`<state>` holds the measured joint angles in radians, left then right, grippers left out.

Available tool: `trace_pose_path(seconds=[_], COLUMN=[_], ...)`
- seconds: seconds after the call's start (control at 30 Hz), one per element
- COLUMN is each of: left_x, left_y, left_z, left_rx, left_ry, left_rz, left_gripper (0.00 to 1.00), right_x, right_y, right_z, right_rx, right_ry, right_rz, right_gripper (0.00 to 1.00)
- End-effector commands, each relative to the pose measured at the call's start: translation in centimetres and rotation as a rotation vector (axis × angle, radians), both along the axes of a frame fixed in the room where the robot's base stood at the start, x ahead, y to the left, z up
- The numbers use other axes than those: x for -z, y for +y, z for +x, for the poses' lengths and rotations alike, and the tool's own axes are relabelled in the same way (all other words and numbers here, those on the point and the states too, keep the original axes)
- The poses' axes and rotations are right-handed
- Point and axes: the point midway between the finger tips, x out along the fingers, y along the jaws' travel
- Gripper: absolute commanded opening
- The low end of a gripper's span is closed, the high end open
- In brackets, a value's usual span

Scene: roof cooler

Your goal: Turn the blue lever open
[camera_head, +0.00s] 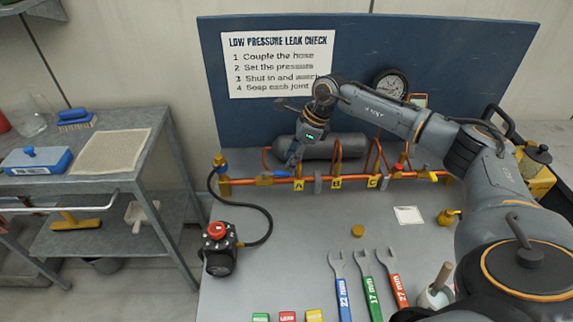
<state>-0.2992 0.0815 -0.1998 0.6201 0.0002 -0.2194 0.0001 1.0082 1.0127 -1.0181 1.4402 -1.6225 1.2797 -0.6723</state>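My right gripper (292,160) reaches down over the pipe from above, close to the right end of the blue lever. It is small and dark here, so I cannot tell whether its fingers touch the lever or how far apart they are. My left gripper is not in view.
A black hose (258,209) runs from the pipe's left end to a black device with a red knob (216,230). Three wrenches (367,285) lie at the front. A grey cylinder (330,147) sits behind the pipe. The bench between the hose and the wrenches is mostly clear.

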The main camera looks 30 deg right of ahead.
Motion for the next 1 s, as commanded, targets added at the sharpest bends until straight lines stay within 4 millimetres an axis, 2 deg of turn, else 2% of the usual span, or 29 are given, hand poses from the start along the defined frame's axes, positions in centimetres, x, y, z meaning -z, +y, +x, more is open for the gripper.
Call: trace_pose_path(seconds=[0.03,0.2,0.4,0.6,1.0], left_x=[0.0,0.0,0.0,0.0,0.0], left_y=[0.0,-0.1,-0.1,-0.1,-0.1], left_z=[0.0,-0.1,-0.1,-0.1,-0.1], left_rx=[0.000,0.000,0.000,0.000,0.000], left_ry=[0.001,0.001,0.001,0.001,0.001], left_rz=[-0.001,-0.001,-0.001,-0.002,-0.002], left_gripper=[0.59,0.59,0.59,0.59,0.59], right_x=[-1.2,-4.5,-6.9,-7.5,-7.5], right_y=[-0.4,-1.6,-2.4,-2.6,-2.6], right_z=[-0.2,-0.9,-1.5,-1.7,-1.7], right_rx=[0.002,0.002,0.002,0.001,0.001], right_ry=[-0.006,-0.004,-0.002,-0.001,0.000], right_rz=[0.000,0.000,0.001,0.002,0.001], right_gripper=[0.40,0.40,0.40,0.40,0.40])
